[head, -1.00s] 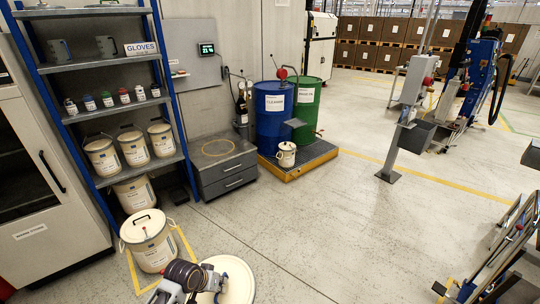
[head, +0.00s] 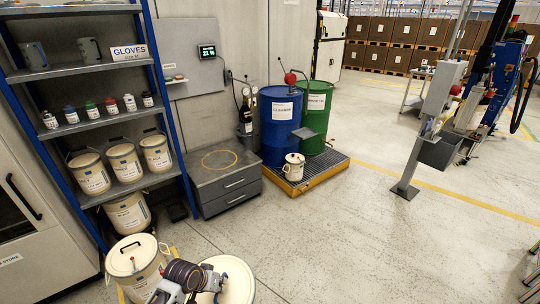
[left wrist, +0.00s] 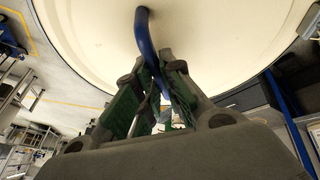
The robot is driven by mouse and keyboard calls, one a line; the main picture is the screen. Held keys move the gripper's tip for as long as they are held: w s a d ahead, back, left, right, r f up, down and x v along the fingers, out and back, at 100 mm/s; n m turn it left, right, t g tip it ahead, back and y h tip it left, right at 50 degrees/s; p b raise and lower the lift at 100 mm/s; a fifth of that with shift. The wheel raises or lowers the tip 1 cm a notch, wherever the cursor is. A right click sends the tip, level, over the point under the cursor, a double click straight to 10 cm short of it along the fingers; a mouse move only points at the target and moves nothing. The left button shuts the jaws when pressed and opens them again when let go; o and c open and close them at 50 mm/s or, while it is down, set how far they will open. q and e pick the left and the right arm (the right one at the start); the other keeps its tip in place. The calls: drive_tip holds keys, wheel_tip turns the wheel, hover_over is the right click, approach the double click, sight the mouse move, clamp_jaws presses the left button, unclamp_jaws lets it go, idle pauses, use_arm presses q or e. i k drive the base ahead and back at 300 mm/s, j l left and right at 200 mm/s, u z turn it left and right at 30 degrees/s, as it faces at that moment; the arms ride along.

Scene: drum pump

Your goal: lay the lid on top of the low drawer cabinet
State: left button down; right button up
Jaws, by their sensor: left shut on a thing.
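The lid (head: 239,277) is a round cream disc at the bottom of the head view, held above the floor. In the left wrist view the lid (left wrist: 225,45) fills the top, with a curved blue handle (left wrist: 143,30) on it. My left gripper (head: 214,284) is shut on this handle; its fingers (left wrist: 160,85) close around it in the left wrist view. The low drawer cabinet (head: 230,196) is grey with two drawers and stands ahead of the lid, apart from it. A yellow ring (head: 220,160) marks its top, which is otherwise bare. My right gripper is out of view.
A blue-framed shelf (head: 110,130) with buckets stands left of the cabinet. A lidded cream bucket (head: 137,268) is on the floor near my left arm. Blue (head: 278,135) and green (head: 318,125) drums stand on a yellow-edged pallet (head: 310,178) to the right. Floor before the cabinet is clear.

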sight(220, 164)
drive_tip(key=i+j+u, duration=0.1)
drive_tip(key=i+j, duration=0.15)
drive_tip(key=i, duration=1.25)
drive_tip(key=i+j+u, duration=0.1)
drive_tip(key=i, duration=1.45)
drive_tip(key=i+j, duration=0.65)
drive_tip(key=k+u, duration=0.05)
